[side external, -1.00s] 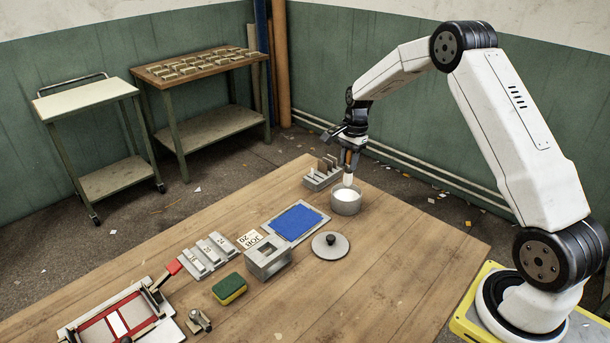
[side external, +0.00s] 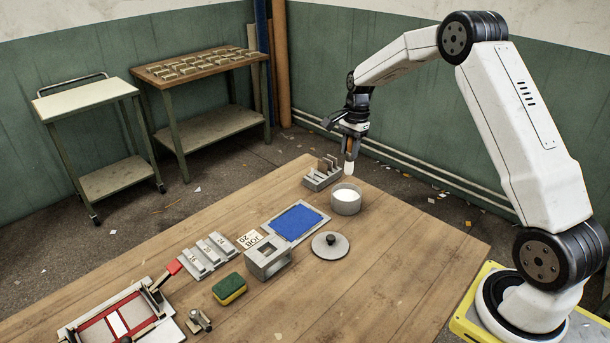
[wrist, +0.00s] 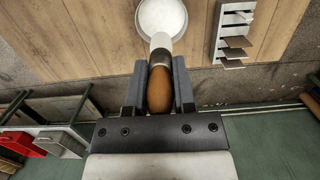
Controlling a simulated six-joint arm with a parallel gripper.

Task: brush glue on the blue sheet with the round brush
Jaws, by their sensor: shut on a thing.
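My gripper (side external: 352,140) is shut on the round brush (side external: 349,166), which hangs with its pale tip down. In the wrist view the brush's brown wooden handle (wrist: 160,88) sits between the two fingers, with a dark ferrule and white bristles beyond. The brush is above the glue pot (side external: 345,204), apart from it. The pot is grey, open and holds white glue; it also shows in the wrist view (wrist: 161,17). The blue sheet (side external: 298,221) lies flat on a light board on the table, left of and nearer than the pot.
A rack (side external: 322,175) with upright pieces stands just left of the pot. A round lid with a black knob (side external: 330,245), a grey block frame (side external: 267,260), a sponge (side external: 229,289) and grey numbered weights (side external: 206,256) lie nearer. The right side of the table is clear.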

